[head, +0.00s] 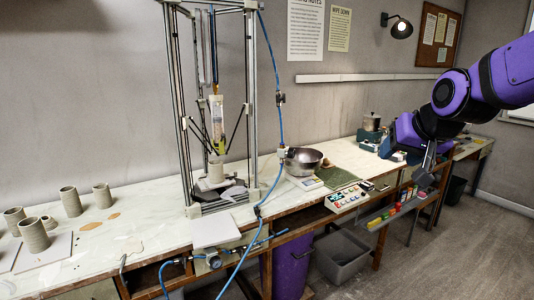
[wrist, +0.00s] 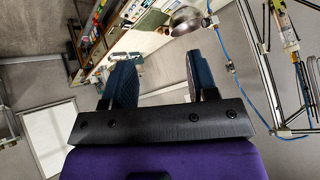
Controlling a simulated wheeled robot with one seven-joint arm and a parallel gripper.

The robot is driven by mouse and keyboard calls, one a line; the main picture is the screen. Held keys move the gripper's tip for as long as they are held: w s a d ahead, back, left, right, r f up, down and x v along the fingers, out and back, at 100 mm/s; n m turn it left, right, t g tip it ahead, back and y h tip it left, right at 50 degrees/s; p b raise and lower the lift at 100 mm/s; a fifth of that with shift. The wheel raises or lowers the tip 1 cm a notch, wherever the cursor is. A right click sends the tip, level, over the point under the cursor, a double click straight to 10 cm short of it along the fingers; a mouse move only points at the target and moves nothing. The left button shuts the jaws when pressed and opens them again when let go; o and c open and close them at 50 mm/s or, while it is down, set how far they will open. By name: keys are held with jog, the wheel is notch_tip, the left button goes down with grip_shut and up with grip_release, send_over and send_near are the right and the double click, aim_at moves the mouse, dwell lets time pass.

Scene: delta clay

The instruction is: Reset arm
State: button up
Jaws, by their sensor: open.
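My arm is purple and black and reaches in from the right in the head view. My gripper (head: 426,176) hangs over the front edge of the bench at the right, above a rack of coloured items. In the wrist view my gripper (wrist: 160,80) shows two dark fingers spread wide apart. The gap between the fingers is empty, and nothing touches them.
A tall delta clay printer (head: 250,100) stands on the long bench (head: 110,262). Clay cups (head: 70,201) stand at the left. A metal bowl (head: 303,160), a control panel (head: 347,197) and a coloured rack (head: 398,210) sit nearer my gripper.

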jog(key=s+d+n+g+h, duration=0.1)
jog(key=s+d+n+g, duration=0.1)
jog(key=s, duration=2)
jog(key=shift+s+d+f+g, duration=0.2)
jog(key=shift+d+g, duration=0.1)
jog(key=shift+g, duration=0.2)
dwell(0.5)
